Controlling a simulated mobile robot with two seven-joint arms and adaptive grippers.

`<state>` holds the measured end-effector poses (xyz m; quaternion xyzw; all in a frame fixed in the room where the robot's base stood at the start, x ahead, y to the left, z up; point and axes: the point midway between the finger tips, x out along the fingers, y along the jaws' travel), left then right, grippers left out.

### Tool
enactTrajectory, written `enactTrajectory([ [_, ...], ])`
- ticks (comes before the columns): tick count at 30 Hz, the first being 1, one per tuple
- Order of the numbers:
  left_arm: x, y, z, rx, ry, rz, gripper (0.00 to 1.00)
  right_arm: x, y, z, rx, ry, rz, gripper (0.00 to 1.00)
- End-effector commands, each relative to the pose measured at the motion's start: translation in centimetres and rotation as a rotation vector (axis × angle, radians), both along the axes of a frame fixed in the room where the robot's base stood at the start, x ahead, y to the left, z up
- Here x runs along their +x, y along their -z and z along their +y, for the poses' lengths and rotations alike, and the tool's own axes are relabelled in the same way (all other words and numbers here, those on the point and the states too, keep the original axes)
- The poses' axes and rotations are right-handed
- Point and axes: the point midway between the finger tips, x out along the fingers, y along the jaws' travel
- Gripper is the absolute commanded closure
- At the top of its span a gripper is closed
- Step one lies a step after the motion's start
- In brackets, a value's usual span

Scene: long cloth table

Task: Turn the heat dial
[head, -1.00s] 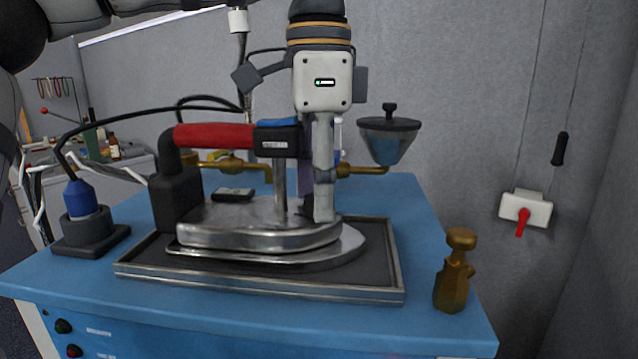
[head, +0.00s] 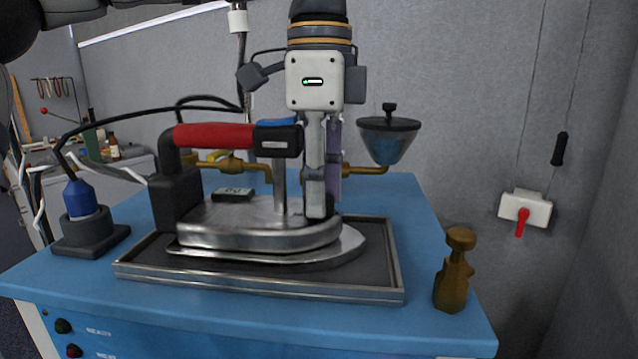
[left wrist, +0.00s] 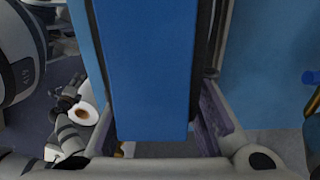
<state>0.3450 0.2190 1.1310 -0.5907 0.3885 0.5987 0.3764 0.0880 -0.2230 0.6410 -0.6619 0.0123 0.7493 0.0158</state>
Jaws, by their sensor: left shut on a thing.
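The steam iron (head: 250,237), with a red handle (head: 214,136) and a polished metal body, rests on a dark metal-edged tray (head: 150,282) on the blue table. My left gripper (head: 320,206) points straight down at the iron's front, just right of its metal post. Its fingertips reach the top of the iron's body and are shut on the heat dial, which the fingers almost wholly hide. In the left wrist view, the purple finger pads (left wrist: 212,112) stand at either side of a large blue surface; the dial cannot be made out there. My right gripper is not in the head view.
A brass figure-like piece (head: 454,272) stands at the table's front right corner. A blue-topped holder (head: 85,208) stands at the left. Brass pipework and a funnel-shaped cup (head: 388,138) are behind the gripper. A black cable arches over the back left.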

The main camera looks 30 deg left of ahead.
Motion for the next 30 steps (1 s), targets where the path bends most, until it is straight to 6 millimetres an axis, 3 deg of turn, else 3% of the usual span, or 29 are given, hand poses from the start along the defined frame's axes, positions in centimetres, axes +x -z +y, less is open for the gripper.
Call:
enactTrajectory([
  [12,0.02,-0.02,0.01,0.001,0.230,-0.002,1.00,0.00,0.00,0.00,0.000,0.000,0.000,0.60],
  [30,0.02,-0.02,-0.01,0.000,0.287,-0.002,1.00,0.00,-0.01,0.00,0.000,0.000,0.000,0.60],
])
